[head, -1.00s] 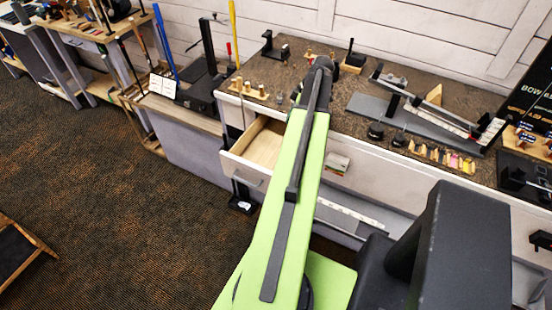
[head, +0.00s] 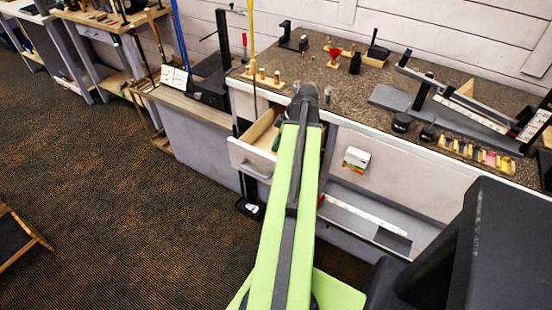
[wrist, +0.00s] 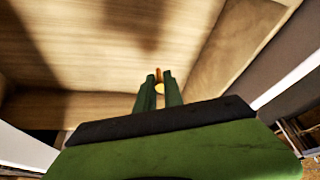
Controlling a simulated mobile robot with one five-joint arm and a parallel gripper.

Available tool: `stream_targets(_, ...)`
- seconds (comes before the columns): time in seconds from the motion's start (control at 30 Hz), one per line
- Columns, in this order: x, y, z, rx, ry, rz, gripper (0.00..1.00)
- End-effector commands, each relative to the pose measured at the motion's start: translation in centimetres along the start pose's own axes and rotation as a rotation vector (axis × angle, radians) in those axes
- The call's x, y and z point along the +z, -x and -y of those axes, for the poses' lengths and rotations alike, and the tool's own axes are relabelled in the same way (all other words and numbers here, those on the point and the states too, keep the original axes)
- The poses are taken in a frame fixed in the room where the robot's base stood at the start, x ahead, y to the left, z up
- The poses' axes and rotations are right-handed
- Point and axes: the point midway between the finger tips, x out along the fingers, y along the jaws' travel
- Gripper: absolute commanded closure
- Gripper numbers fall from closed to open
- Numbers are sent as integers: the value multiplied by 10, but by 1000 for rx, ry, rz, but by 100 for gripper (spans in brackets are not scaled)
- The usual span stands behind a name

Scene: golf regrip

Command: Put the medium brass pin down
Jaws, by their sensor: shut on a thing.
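My gripper (wrist: 159,78) is shut on the medium brass pin (wrist: 160,88), which shows as a small gold-orange piece between the two green fingers in the wrist view. The fingers point into an open wooden drawer (wrist: 70,40), with its pale floor and walls around them. I cannot tell whether the pin touches the drawer floor. In the head view the open drawer (head: 249,158) is left of my arm, and the arm hides most of the gripper and all of the pin.
A wooden block with several brass pins (head: 262,76) stands on the bench top (head: 345,80) above the drawer. A grey fixture (head: 450,105), black round pieces (head: 402,121) and a row of small coloured items (head: 476,153) are to the right.

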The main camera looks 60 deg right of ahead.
Motion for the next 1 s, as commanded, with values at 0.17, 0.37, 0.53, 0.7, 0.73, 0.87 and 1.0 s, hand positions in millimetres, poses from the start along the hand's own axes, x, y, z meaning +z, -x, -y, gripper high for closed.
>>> stream_targets(0.17, -2, -4, 1, 1, -1, 0, 100)
stream_targets(0.37, 10, -32, 1, 1, -1, 0, 100)
stream_targets(0.53, 14, -42, 1, 1, -1, 0, 100)
stream_targets(0.7, 13, -39, 1, 1, -1, 0, 100)
stream_targets(0.73, 14, -40, 1, 1, -1, 0, 100)
stream_targets(0.87, 16, -44, 1, 1, -1, 0, 100)
stream_targets(1.0, 15, -42, 1, 1, -2, 0, 70)
